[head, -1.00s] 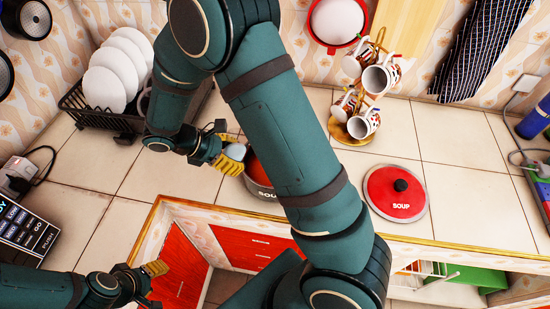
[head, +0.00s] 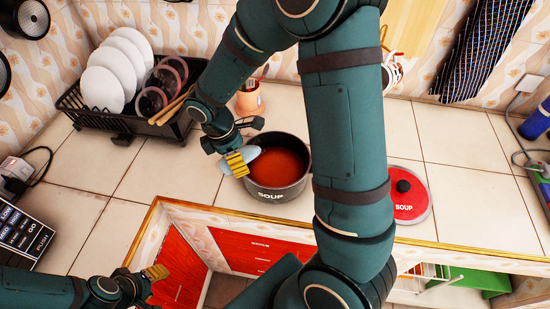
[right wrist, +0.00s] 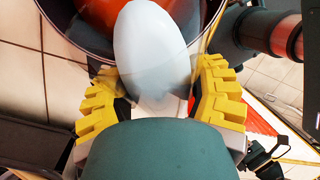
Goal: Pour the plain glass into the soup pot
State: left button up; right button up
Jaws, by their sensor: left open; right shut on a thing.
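The soup pot (head: 268,197), dark with a SOUP label and orange-red soup inside, stands on the tiled counter near its front edge. My right gripper (head: 240,161) is shut on the plain glass (head: 255,153), a pale, whitish shape. The glass is tilted at the pot's left rim, its far end over the soup. In the right wrist view the glass (right wrist: 150,50) lies between the yellow fingers of the right gripper (right wrist: 160,100), with the pot's soup (right wrist: 97,14) beyond it. Whether liquid is leaving the glass is unclear. My left gripper (head: 155,287) is open and empty at lower left.
A red SOUP lid (head: 410,205) lies right of the pot, partly behind my arm. A dish rack (head: 75,103) with plates and glasses stands at the back left. An orange utensil cup (head: 250,100) is behind the pot. The counter left of the pot is clear.

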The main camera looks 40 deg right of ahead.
aim_at(248, 153)
jog(key=shift+f+t+y, duration=0.25)
jog(key=shift+t+y, duration=0.15)
jog(key=shift+y, duration=1)
dwell(1.1)
jog(key=shift+s+d+r+t+y+p, duration=0.3)
jog(key=shift+d+r+y+p, duration=0.35)
jog(key=shift+y+p, duration=0.3)
dwell(0.7)
jog(key=shift+d+f+y, duration=0.25)
jog(key=shift+f+y, duration=0.1)
jog(key=shift+y, duration=0.4)
dwell(0.7)
jog(key=shift+d+r+t+y, duration=0.1)
jog(key=shift+r+t+y, duration=0.1)
jog(key=shift+t+y, duration=0.1)
jog(key=shift+r, duration=0.1)
jog(key=shift+s+d+r+t+y+b, duration=0.15)
jog(key=shift+d+r+t+y+b, duration=0.2)
jog(key=shift+y, duration=0.55)
jog(key=shift+a+n+h, duration=0.3)
jog(key=shift+h, duration=0.1)
jog(key=shift+a+f+g+h, duration=0.3)
jog(key=shift+f+g+h, duration=0.15)
jog(key=shift+f+h, duration=0.35)
jog(key=shift+d+r+p, duration=0.1)
jog(key=shift+r+p, duration=0.1)
jog(key=shift+p, duration=0.1)
